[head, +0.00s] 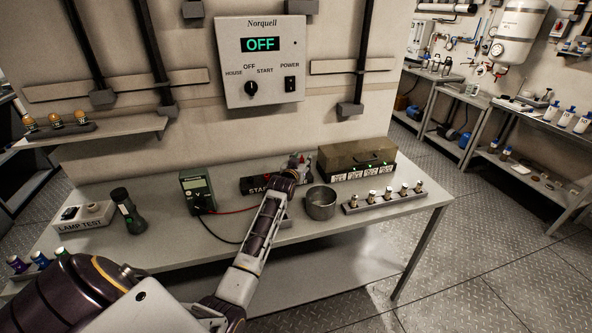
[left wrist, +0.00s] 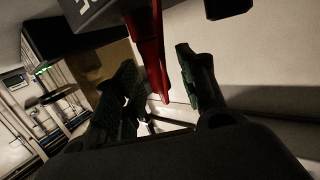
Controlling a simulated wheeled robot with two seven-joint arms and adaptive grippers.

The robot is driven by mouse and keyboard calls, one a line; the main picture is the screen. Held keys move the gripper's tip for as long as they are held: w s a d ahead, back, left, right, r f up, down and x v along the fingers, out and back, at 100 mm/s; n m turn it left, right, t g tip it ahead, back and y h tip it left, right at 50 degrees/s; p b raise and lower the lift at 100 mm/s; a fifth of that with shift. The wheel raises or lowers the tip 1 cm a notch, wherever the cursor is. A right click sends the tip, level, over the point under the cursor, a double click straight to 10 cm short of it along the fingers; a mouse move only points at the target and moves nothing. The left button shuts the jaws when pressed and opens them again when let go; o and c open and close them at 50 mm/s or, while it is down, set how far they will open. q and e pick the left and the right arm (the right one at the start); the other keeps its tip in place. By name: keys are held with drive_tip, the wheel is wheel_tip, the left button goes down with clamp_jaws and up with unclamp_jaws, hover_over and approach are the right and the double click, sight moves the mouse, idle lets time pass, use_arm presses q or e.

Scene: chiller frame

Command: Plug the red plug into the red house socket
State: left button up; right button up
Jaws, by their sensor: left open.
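My left gripper (head: 292,172) reaches over the dark stand (head: 252,186) at the back middle of the bench and hides part of it. In the left wrist view its jaws (left wrist: 155,88) are open. A long red piece (left wrist: 148,45), which looks like the red plug, runs between the two fingers, next to the dark stand with white lettering (left wrist: 90,12). I cannot tell whether a finger touches it. A small red part shows beside the gripper in the head view (head: 304,166). I cannot make out the red house socket. My right gripper is not in view.
A meter (head: 198,191) with red and black leads stands left of the stand. A metal cup (head: 320,203), an olive box (head: 352,155) and a rack of several fuses (head: 383,199) stand to the right. A control panel (head: 261,62) reading OFF hangs above.

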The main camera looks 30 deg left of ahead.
use_arm(q)
drive_tip(key=v, duration=1.1)
drive_tip(key=shift+s, duration=0.35)
drive_tip(key=shift+d, duration=0.15)
drive_tip(key=shift+r, duration=0.1)
idle(1.0)
